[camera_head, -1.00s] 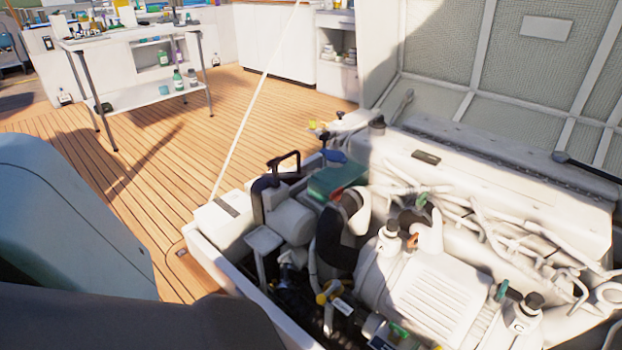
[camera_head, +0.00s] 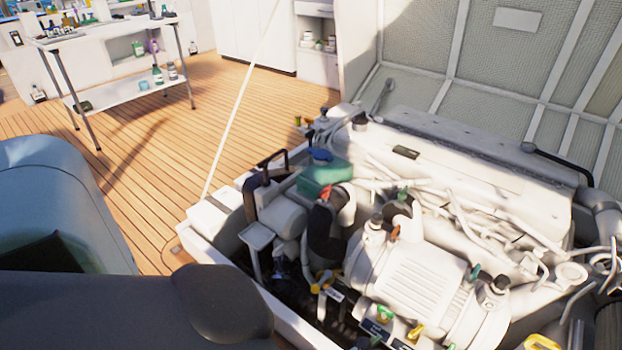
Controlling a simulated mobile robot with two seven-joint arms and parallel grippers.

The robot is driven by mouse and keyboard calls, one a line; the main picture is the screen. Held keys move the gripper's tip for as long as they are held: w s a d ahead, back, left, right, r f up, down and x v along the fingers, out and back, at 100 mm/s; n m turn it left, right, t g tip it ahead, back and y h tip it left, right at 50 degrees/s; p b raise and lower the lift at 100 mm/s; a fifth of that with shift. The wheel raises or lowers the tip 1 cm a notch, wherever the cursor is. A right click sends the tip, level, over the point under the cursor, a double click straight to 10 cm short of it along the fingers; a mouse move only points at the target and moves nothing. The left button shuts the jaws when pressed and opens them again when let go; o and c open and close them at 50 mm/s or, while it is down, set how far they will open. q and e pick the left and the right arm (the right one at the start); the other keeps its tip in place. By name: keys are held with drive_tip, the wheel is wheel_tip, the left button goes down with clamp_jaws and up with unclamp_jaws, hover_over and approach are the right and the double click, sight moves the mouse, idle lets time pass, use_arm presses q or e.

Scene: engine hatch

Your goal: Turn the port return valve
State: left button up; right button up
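Small valves with coloured handles sit along the near edge of the engine bay, low in the head view. One has a yellow handle (camera_head: 322,281) with a small tag beside it. Another has a green handle (camera_head: 384,314), and a third has a yellow handle (camera_head: 415,332). Small dark label plates lie under the last two, too small to read. I cannot tell which one is the port return valve. Neither of my grippers shows; only parts of my own body fill the lower left.
The white engine (camera_head: 425,265) with pipes and hoses fills the open hatch. The raised hatch lid (camera_head: 480,60) stands behind it, and a thin prop rod (camera_head: 240,110) rises at the left. Wooden deck (camera_head: 170,150) is free between the hatch and a table (camera_head: 110,32).

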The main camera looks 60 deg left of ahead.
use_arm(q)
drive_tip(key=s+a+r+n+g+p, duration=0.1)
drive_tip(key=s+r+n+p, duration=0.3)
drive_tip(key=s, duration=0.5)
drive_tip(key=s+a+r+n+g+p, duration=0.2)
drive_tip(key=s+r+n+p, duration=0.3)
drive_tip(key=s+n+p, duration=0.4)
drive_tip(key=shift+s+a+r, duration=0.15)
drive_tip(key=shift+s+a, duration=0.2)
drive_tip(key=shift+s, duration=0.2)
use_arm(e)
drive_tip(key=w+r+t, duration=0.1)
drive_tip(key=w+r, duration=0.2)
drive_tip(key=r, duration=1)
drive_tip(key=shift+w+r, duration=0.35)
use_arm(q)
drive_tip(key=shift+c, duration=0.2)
